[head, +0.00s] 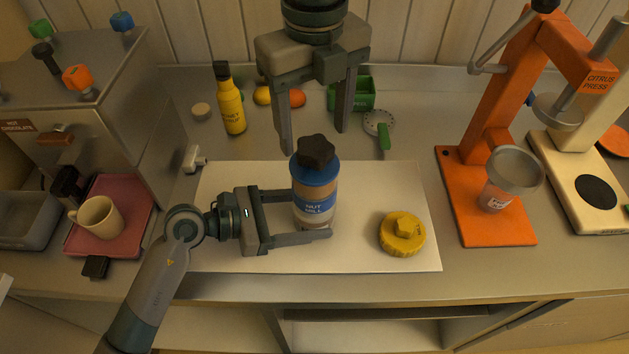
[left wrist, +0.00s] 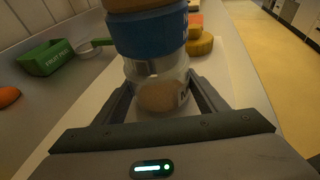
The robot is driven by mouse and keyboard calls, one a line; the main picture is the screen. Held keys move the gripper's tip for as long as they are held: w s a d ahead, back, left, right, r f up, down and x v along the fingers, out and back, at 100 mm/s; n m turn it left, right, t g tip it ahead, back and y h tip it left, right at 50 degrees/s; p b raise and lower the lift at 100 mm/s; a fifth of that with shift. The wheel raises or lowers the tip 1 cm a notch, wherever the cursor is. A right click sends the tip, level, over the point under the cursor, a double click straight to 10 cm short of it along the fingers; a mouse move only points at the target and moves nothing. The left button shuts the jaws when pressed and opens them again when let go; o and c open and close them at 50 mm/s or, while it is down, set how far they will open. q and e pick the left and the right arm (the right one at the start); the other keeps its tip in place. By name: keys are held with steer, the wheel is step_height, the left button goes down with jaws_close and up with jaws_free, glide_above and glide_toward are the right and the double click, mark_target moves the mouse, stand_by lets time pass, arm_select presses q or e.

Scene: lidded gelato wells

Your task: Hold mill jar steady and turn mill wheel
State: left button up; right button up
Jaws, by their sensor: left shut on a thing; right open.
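The nut mill jar (head: 316,208) stands upright on the white mat, with a blue collar and a label reading "NUT MILL". It also fills the middle of the left wrist view (left wrist: 158,92). The dark knobbed mill wheel (head: 316,151) sits on its top. My left gripper (head: 312,220) comes from the left and is shut around the lower part of the jar. My right gripper (head: 313,140) is open and points down from above, its fingers apart just above and behind the wheel. Whether a finger touches the wheel cannot be told.
A yellow knobbed lid (head: 402,234) lies on the white mat (head: 225,255) right of the jar. A yellow bottle (head: 230,105), a green box (head: 362,94) and a strainer (head: 379,125) stand behind. The orange citrus press (head: 488,185) is at right, a mug (head: 99,217) at left.

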mark_target(315, 146)
steer(key=shift+f, duration=1.6)
steer(key=n, duration=0.4)
steer(key=shift+n, duration=0.3)
steer(key=c, duration=1.2)
steer(key=shift+o, duration=0.2)
